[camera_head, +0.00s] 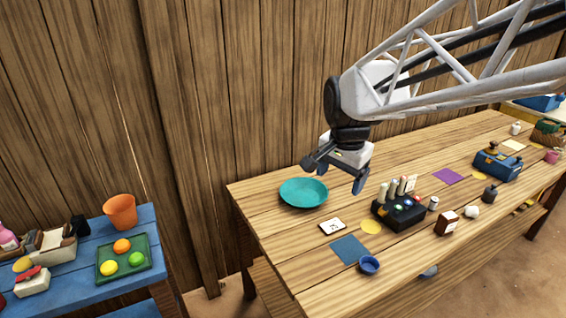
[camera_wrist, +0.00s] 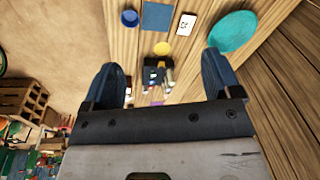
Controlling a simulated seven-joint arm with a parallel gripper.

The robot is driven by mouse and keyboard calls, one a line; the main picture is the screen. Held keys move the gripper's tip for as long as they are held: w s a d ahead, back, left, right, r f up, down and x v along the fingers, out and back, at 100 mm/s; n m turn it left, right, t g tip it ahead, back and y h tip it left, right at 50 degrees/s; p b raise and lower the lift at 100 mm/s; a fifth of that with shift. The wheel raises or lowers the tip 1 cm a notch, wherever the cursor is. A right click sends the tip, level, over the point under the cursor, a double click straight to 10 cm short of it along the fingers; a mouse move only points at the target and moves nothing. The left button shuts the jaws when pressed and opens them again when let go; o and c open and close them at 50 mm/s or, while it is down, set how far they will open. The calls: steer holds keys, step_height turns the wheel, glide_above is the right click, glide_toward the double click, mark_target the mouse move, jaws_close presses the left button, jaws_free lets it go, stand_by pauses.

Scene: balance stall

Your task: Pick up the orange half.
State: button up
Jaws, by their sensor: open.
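An orange round piece (camera_head: 122,246), which looks like the orange half, lies on a green tray (camera_head: 104,250) on the blue table at the far left of the head view. My gripper (camera_head: 335,174) is open and empty above the wooden table, near the teal plate, far to the right of the tray. In the wrist view my open gripper (camera_wrist: 160,62) has nothing between its fingers. The orange piece does not show in that view.
An orange pot (camera_head: 120,211) stands just behind the tray on the blue table (camera_head: 165,285). A gap separates it from the wooden table (camera_head: 315,285), which holds a teal plate (camera_head: 303,193), a blue cup (camera_head: 369,265) and a black box (camera_head: 399,214). A plank wall rises behind.

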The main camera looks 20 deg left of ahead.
steer(key=w+a+f+m, duration=0.1)
steer(key=w+a+f, duration=0.1)
steer(key=a, duration=0.7)
steer(key=w+a+f+m, duration=0.1)
steer(key=w+a+f, duration=0.1)
steer(key=a, duration=0.7)
steer(key=m+g, duration=0.1)
steer(key=m, duration=0.4)
glide_above(120, 242)
steer(key=shift+h, duration=0.3)
steer(key=f, duration=1.3)
steer(key=d+f, duration=0.1)
steer(key=f, duration=0.5)
steer(key=shift+w+f, duration=0.25)
steer(key=shift+s+a+f, duration=0.2)
steer(key=shift+s+a, duration=0.1)
steer(key=shift+a, duration=0.15)
steer(key=shift+f, duration=0.1)
steer(key=shift+f, duration=1.2)
steer(key=shift+f, duration=0.1)
